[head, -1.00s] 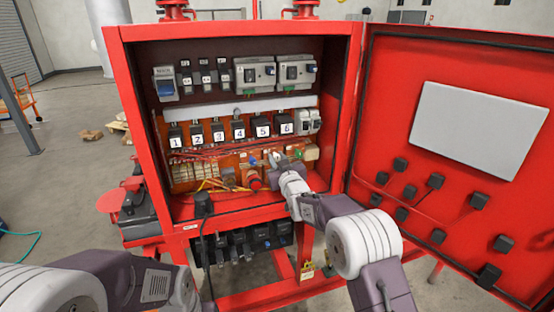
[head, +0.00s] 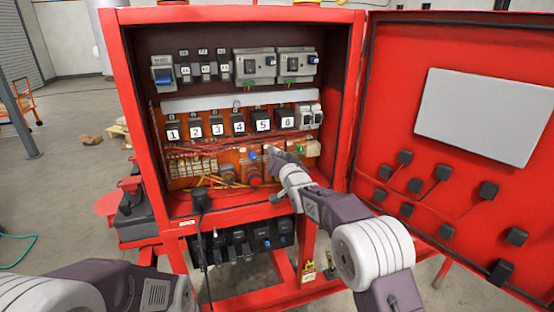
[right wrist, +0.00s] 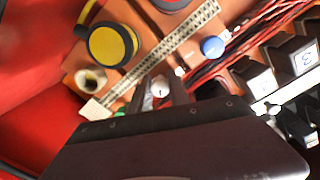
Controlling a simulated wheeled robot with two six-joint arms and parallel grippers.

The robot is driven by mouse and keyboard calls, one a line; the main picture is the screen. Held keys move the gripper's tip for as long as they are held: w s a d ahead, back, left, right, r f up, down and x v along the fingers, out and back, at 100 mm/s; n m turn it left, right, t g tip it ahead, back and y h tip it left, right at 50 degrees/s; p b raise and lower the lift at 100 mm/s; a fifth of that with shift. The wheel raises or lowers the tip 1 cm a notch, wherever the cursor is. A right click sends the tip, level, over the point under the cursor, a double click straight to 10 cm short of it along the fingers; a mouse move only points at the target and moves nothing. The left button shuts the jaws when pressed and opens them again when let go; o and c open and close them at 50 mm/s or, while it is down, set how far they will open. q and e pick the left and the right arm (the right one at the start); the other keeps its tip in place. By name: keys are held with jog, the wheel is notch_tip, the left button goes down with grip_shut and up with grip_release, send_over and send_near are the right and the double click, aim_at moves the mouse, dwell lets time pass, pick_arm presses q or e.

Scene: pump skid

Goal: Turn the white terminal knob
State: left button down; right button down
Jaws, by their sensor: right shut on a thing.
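The white terminal knob (right wrist: 160,88) is small and round and sits on the orange lower panel of the open red cabinet. In the right wrist view it is between the two fingers of my right gripper (right wrist: 161,92), which is shut on it. In the head view my right gripper (head: 273,157) reaches into the lower right part of the cabinet and largely covers the knob. A blue knob (right wrist: 213,46) is beside it, also visible in the head view (head: 253,155). A green knob (head: 300,149) is to the right. My left gripper is out of view; only its arm shows.
The cabinet door (head: 450,190) stands open on the right. Numbered black breakers (head: 238,124) sit above the knobs, with red wires below them. A black plug with a cable (head: 200,200) hangs at the cabinet's front edge. A yellow-and-black round part (right wrist: 110,45) is close to my right gripper.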

jog(key=m, duration=0.2)
jog(key=shift+m+b, duration=0.3)
jog(key=shift+m, duration=0.9)
jog(key=m, duration=0.2)
jog(key=shift+r+m, duration=0.1)
jog(key=shift+m, duration=0.2)
jog(key=shift+m+p, duration=0.5)
jog(key=shift+m, duration=1)
jog(key=c, duration=1.2)
grip_release()
jog(key=shift+c, duration=0.2)
